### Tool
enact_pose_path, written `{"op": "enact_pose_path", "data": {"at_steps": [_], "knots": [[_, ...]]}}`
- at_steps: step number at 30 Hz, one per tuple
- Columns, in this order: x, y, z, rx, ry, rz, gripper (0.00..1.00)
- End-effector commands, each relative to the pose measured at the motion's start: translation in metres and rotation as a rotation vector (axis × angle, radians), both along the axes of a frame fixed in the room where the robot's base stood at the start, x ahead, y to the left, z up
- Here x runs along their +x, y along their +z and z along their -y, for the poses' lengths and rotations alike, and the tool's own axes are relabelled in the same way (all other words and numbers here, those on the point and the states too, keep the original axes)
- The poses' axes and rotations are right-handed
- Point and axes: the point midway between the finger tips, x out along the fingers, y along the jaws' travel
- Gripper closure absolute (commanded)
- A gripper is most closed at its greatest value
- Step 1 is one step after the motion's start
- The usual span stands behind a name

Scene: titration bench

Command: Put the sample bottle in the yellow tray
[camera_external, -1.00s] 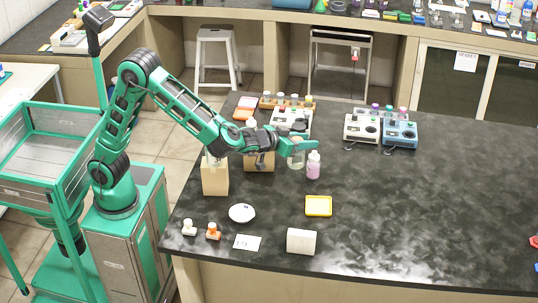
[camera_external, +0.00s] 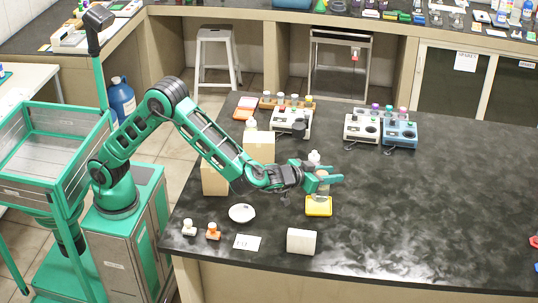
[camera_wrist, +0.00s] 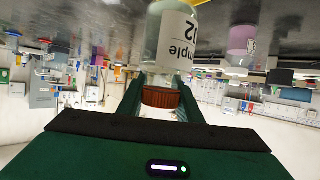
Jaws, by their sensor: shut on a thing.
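My gripper (camera_external: 330,178) is shut on the sample bottle (camera_external: 323,189), a clear bottle with a white label. In the wrist view the sample bottle (camera_wrist: 172,42) shows its brown-orange cap between my two green fingers, with its body beyond them. In the external view it is at the back part of the yellow tray (camera_external: 318,210), in front of it or over it. I cannot tell whether its base touches the tray. The near part of the tray looks empty.
A pink bottle with a white cap (camera_external: 315,156) stands just behind my gripper, and it also shows in the wrist view (camera_wrist: 241,45). The bench right of the tray is clear.

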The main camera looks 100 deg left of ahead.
Motion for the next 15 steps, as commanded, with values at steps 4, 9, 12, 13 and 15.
{"op": "enact_pose_path", "data": {"at_steps": [4,9,12,13,15], "knots": [[0.000,-0.013,-0.001,0.002,0.001,-0.003,0.96],[0.000,-0.036,-0.001,0.002,0.001,-0.003,0.96],[0.000,-0.040,-0.001,0.002,0.001,0.000,0.96],[0.000,-0.039,-0.001,0.001,0.001,0.000,0.96],[0.000,-0.039,-0.001,0.001,0.001,0.000,0.96]]}}
